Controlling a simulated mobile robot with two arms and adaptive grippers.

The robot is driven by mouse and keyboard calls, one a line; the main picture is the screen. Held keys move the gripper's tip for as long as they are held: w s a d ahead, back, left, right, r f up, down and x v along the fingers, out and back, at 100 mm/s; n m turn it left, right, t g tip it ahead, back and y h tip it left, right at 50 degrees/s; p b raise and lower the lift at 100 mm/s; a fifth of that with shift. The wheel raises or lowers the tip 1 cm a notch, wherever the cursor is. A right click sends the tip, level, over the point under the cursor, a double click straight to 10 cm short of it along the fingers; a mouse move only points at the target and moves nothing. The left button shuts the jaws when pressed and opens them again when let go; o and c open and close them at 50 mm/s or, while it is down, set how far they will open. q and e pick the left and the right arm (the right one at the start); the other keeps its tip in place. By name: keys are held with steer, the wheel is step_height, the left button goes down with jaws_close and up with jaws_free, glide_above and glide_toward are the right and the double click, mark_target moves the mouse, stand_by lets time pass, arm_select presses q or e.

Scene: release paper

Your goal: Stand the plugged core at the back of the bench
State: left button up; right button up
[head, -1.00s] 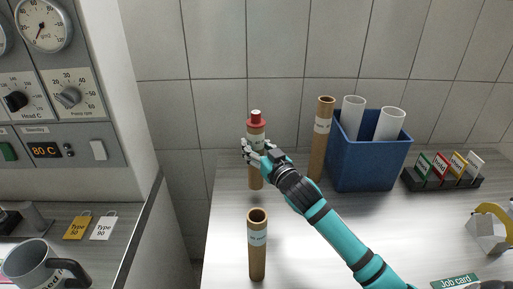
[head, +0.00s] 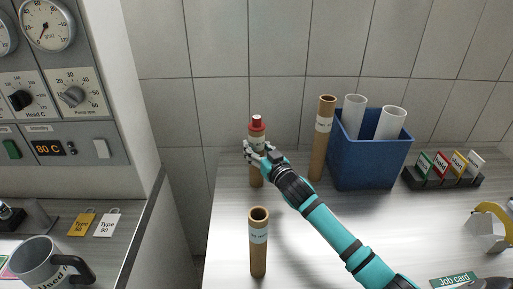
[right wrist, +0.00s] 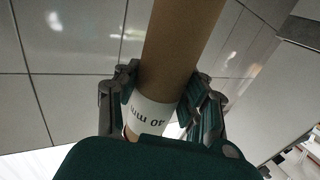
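The plugged core (head: 257,139) is a brown cardboard tube with a red plug (head: 257,121) in its top. It is upright near the back of the bench (head: 320,240), and its foot appears to be on the surface. My right gripper (head: 258,150) is around its upper part. In the right wrist view the fingers (right wrist: 163,90) lie close against both sides of the tube (right wrist: 178,50), which has a white label reading 40 mm (right wrist: 150,115). My left gripper is not in view.
An open core (head: 258,245) stands at the front and a taller one (head: 322,140) at the back right, beside a blue bin (head: 370,160) holding white tubes. A card rack (head: 445,178) is farther right. A control panel stands left, with a mug (head: 45,265) below.

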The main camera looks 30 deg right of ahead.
steer(key=o, duration=0.4)
steer(key=shift+r, duration=0.15)
steer(key=s+b, duration=0.1)
steer(key=s, duration=1.1)
steer(key=shift+d, duration=0.15)
